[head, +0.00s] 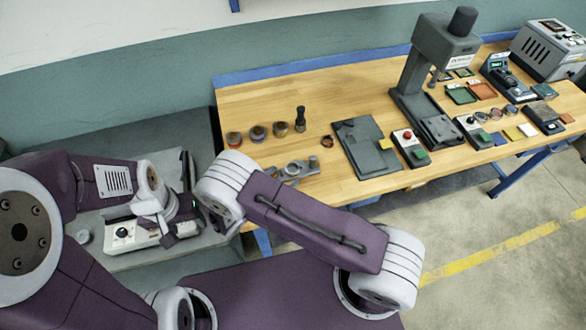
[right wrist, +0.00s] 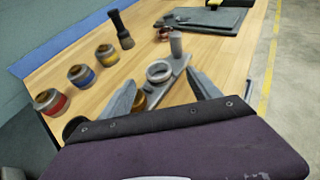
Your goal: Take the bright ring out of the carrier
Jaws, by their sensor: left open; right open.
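The carrier is a narrow grey bar on the wooden bench; it shows in the right wrist view (right wrist: 174,76) and the head view. A bright silver ring (right wrist: 160,72) lies on it, beside an upright grey post (right wrist: 176,44). A darker brass-coloured ring (right wrist: 140,101) sits nearer, partly hidden by a finger. My right gripper (right wrist: 161,83) is open, its fingers on either side of the carrier's near part; the bright ring appears just beyond the tips, not gripped. My left gripper (head: 168,218) is at the left above the grey side surface, its fingers partly hidden.
Several jars with coloured bands (head: 256,133) and an upright dark brush (head: 300,119) stand behind the carrier. A dark plate (head: 362,147) lies to the right, with a press (head: 440,60) beyond. A white control box (head: 122,234) is near my left gripper.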

